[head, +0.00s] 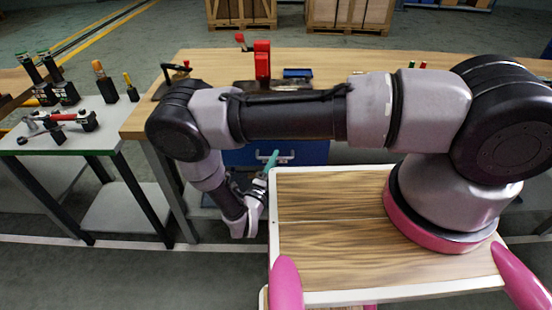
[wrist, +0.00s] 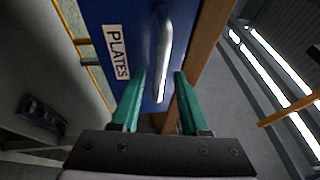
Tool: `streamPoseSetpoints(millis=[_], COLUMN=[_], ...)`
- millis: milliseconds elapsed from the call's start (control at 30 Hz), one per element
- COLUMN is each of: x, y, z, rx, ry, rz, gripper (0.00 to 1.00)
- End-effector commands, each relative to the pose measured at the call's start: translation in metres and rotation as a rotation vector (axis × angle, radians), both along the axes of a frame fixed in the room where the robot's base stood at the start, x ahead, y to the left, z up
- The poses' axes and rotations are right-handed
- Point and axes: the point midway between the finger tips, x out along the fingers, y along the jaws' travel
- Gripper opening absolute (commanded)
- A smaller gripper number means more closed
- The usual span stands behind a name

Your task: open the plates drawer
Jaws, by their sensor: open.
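The plates drawer (wrist: 135,50) has a blue front with a white "PLATES" label (wrist: 117,52) and a silver bar handle (wrist: 164,50), seen close up in the wrist view. In the head view the blue drawer front (head: 312,153) sits under the wooden workbench, partly hidden by my arm and my wooden top. My gripper (wrist: 158,82) is open, with its two green fingers on either side of the lower end of the handle as pictured. I cannot tell whether the fingers touch it. In the head view a green finger (head: 271,160) shows near the handle.
The workbench (head: 215,60) carries a red tool (head: 262,60) and a blue box (head: 298,73). A side table (head: 60,128) with several bottles and tools stands at left. Crates (head: 350,14) stand on the floor behind. Floor is free between the side table and my base.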

Motion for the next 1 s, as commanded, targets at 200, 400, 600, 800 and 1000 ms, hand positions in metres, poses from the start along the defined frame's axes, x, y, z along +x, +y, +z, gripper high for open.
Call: streamPoseSetpoints(millis=[200, 400, 600, 800, 1000], x=[0.0133, 0.0141, 0.0139, 0.0139, 0.0138], y=[-0.0065, -0.0069, -0.0068, -0.0067, -0.0067], z=[0.0025, 0.0027, 0.0026, 0.0025, 0.0024], rx=[0.0, 0.0, 0.0, 0.0, 0.0], ry=[0.0, 0.0, 0.0, 0.001, 0.001], rz=[0.0, 0.0, 0.0, 0.0, 0.0], gripper=[0.45, 0.45, 0.0, 0.0, 0.0])
